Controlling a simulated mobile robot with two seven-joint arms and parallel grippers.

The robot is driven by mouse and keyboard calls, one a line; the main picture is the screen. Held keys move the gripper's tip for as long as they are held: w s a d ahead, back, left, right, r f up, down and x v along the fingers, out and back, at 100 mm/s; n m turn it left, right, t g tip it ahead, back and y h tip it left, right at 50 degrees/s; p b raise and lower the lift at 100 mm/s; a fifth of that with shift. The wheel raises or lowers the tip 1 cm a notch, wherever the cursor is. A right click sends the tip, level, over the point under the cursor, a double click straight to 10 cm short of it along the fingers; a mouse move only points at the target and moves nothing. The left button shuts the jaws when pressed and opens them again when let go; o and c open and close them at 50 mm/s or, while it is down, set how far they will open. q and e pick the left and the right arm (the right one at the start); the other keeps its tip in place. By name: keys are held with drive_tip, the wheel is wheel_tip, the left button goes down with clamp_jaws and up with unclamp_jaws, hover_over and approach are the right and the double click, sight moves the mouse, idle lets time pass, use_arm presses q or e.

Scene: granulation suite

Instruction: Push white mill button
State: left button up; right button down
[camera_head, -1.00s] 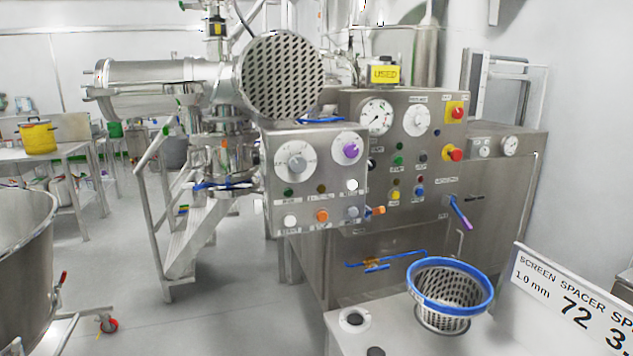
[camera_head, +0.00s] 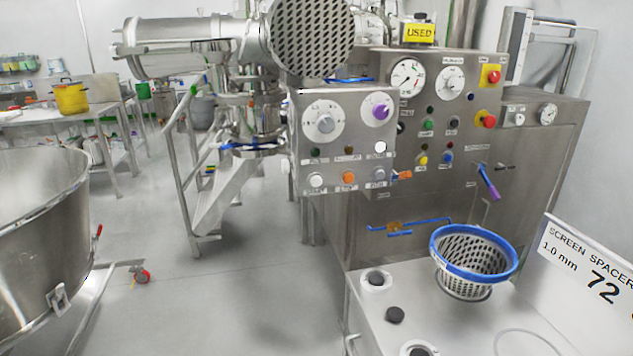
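A steel control panel (camera_head: 333,157) in the middle of the head view carries two dials, a purple knob (camera_head: 381,112) and several buttons. A white button (camera_head: 316,180) sits at its lower left, left of an orange button (camera_head: 348,177). A second white round part (camera_head: 380,147) sits higher at the panel's right, below the purple knob. The labels are too small to read, so I cannot tell which white one is the mill's. Neither of my grippers shows.
A steel table (camera_head: 356,309) with a blue-rimmed perforated basket (camera_head: 473,253) stands at the front right, beside a sign (camera_head: 590,273). A large steel bowl (camera_head: 40,235) on wheels is at the left. Open floor (camera_head: 225,285) lies between.

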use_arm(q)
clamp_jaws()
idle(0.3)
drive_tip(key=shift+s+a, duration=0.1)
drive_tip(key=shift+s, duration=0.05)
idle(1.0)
